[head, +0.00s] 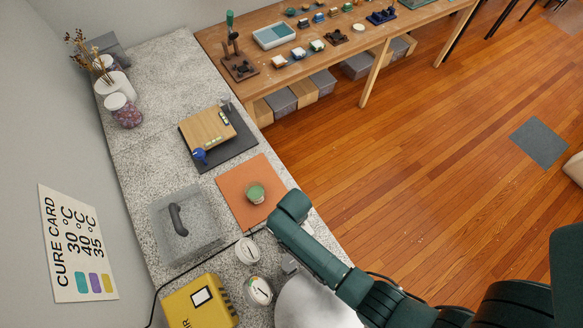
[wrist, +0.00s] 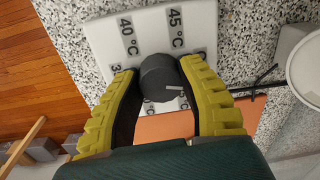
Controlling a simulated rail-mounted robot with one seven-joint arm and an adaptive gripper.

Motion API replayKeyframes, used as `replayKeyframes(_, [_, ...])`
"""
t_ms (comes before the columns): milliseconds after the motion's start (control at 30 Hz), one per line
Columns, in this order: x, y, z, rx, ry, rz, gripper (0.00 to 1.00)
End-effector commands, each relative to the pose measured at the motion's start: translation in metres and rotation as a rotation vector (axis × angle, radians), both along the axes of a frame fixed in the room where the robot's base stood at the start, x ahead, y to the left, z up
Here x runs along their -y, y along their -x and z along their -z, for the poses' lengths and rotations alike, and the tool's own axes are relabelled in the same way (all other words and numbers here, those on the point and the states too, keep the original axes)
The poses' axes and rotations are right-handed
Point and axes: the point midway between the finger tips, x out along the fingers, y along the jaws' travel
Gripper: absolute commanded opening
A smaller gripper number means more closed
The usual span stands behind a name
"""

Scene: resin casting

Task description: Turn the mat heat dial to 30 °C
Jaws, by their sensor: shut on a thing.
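In the wrist view, the mat heat dial is a dark grey round knob (wrist: 158,76) on a white panel (wrist: 152,42). The panel has printed marks; 40 °C and 45 °C are readable, others are partly covered. A short white line shows on the knob's lower right; I cannot tell which mark it points at. My gripper (wrist: 160,70) has yellow-green ribbed fingers, one on each side of the knob, shut on it. In the head view my arm hides the knob and the fingers. The orange mat (head: 232,188) lies on the counter with a green round piece (head: 256,193) on it.
The cure card (head: 77,245) on the wall lists 30, 40 and 35 °C.

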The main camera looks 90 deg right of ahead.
Motion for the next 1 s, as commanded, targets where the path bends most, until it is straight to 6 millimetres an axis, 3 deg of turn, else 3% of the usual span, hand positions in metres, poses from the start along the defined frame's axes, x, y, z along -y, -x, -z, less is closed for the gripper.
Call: replayKeyframes(1000, [-0.0041,0.0003,0.0009,-0.006,-0.006,0.966,0.03])
